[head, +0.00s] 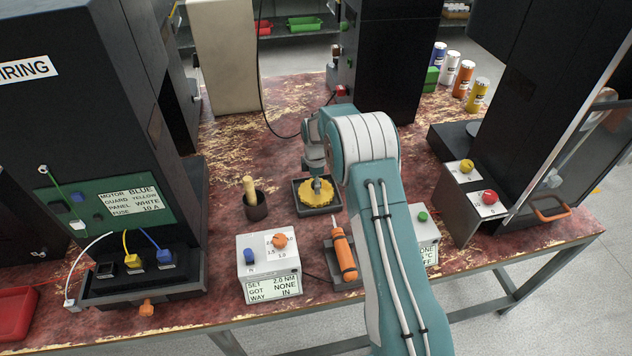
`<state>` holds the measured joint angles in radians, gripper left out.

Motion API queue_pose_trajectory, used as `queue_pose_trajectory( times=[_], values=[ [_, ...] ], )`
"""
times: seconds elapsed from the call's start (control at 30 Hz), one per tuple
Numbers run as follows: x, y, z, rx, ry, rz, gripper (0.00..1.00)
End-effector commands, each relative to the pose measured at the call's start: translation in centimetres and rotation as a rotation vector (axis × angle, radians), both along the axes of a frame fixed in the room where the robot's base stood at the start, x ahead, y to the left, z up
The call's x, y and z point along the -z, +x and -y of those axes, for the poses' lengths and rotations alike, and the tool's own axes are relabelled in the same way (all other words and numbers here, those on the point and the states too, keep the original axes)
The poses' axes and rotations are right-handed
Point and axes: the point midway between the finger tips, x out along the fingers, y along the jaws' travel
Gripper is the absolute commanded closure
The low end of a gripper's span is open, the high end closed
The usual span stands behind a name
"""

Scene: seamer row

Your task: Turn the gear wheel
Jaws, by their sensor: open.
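The gear wheel (307,198) is yellow and toothed. It lies flat in a shallow dark square tray (320,209) on the worn red table, just left of my arm. My gripper (317,183) points down over the wheel's middle, at the end of my teal and grey arm. It is open, with nothing seen held in it. The fingers are small and partly hidden, so I cannot tell whether they touch the wheel's hub. The wheel's far edge is partly covered by the wrist.
A white control box (268,262) with an orange knob and a dark cup (256,208) are to the left. A sloped panel (473,200) with buttons is to the right. Tall dark cabinets flank the table.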

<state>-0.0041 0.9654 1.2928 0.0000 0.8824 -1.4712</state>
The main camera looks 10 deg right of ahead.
Motion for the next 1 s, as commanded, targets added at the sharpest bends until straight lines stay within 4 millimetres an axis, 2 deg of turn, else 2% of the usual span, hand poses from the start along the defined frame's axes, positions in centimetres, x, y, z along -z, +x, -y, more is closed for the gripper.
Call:
queue_pose_trajectory(
  times=[0.13,0.17,0.2,0.27,0.3,0.33,0.7,1.0],
  values=[
    [-0.03,0.01,0.00,0.000,0.000,0.000,0.21],
    [-0.03,0.01,0.00,0.000,0.000,0.000,0.34],
    [-0.04,0.01,0.00,0.000,0.000,0.000,0.52],
    [-0.04,0.01,0.00,0.000,0.000,0.000,0.79],
    [-0.04,0.01,0.00,0.000,0.000,0.000,0.97],
    [-0.04,0.02,0.00,0.000,0.000,0.000,1.00],
    [0.06,0.09,0.00,0.025,0.000,0.001,1.00],
    [0.13,0.12,0.00,0.189,0.000,0.001,1.00]
  ],
)
